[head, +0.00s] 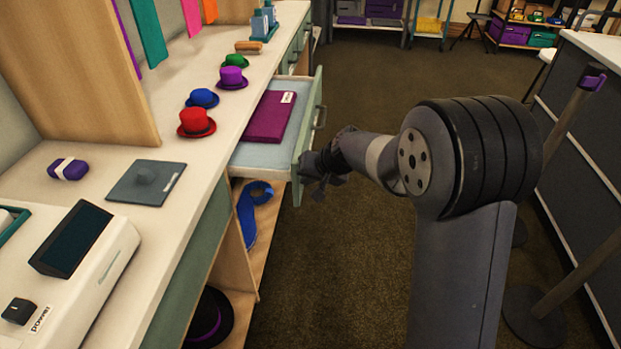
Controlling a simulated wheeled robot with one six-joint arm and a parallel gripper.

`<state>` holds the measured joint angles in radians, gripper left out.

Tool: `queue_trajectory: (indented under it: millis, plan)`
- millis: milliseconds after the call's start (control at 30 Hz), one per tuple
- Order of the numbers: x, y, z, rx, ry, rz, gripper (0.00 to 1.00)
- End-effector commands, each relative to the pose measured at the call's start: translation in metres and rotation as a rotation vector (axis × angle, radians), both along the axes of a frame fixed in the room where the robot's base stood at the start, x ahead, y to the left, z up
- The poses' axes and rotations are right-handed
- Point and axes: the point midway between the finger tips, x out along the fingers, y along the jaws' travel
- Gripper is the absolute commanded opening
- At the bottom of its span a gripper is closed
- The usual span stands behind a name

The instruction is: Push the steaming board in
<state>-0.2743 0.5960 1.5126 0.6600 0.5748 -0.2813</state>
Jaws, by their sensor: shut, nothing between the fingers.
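The steaming board (262,160) is a pale blue pull-out surface with a pale green front panel and a handle. In the head view it stands out from the counter, over the open shelf space. A folded purple cloth (270,117) with a white tag lies on it. My gripper (312,170) is shut and empty at the near end of the board's front panel, on its outer side. I cannot tell whether it touches the panel. The fingertips are dark and partly hidden by the wrist.
The counter (222,128) holds several small hats, a grey pad (128,188) and a white machine (95,262). Carpet between is clear.

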Motion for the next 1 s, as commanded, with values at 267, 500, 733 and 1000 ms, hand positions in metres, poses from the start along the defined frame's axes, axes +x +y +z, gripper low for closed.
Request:
queue_trajectory:
  millis: [267,500,733,1000]
  plan:
    - [0.001,0.055,0.004,-0.002,0.002,0.009,0.00]
    - [0.003,0.113,0.004,-0.002,0.002,0.005,0.00]
    - [0.004,0.129,0.001,0.000,0.000,0.001,0.00]
    - [0.004,0.128,0.000,0.000,0.000,0.000,0.00]
